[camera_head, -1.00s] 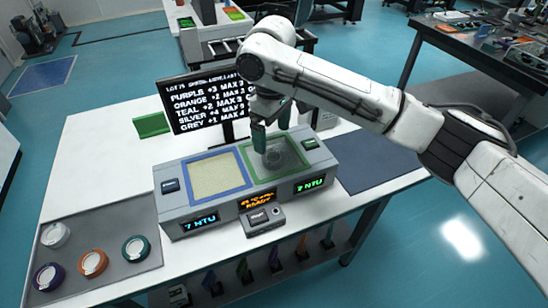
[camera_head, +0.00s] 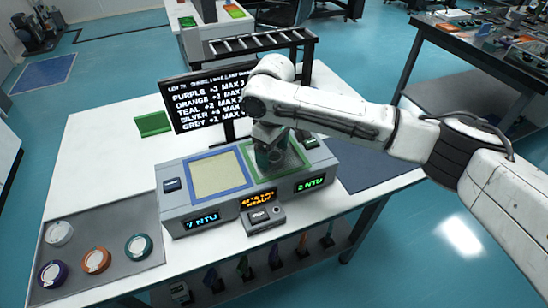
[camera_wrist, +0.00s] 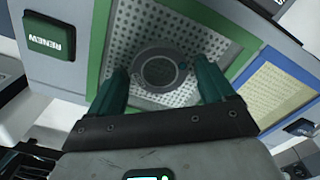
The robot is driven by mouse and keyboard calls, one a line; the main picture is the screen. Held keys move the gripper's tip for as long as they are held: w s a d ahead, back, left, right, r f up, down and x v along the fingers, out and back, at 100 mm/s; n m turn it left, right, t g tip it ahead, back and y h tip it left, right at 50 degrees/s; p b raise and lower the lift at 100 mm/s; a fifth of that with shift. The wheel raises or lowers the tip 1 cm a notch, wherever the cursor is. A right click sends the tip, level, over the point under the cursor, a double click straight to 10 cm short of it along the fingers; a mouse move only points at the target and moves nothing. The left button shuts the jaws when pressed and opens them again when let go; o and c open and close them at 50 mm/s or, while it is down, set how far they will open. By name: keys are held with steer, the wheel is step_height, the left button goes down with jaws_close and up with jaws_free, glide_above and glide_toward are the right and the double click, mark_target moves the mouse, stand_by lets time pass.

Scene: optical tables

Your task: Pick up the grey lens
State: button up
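The grey lens (camera_wrist: 158,72) is a dark round ring lying on the perforated plate inside the green frame (camera_wrist: 100,45). In the wrist view my gripper (camera_wrist: 161,74) is open, with one green finger on each side of the lens and a gap to each. In the head view my gripper (camera_head: 272,158) is low over the green-framed bay (camera_head: 252,160) and hides the lens.
The blue-framed bay (camera_head: 191,175) is beside it. The console (camera_head: 175,206) carries buttons and lit NTU displays. A text screen (camera_head: 186,121) stands behind. A grey mat (camera_head: 110,235) at left holds several coloured rings.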

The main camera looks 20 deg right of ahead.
steer(key=c, duration=1)
steer(key=shift+r, duration=0.15)
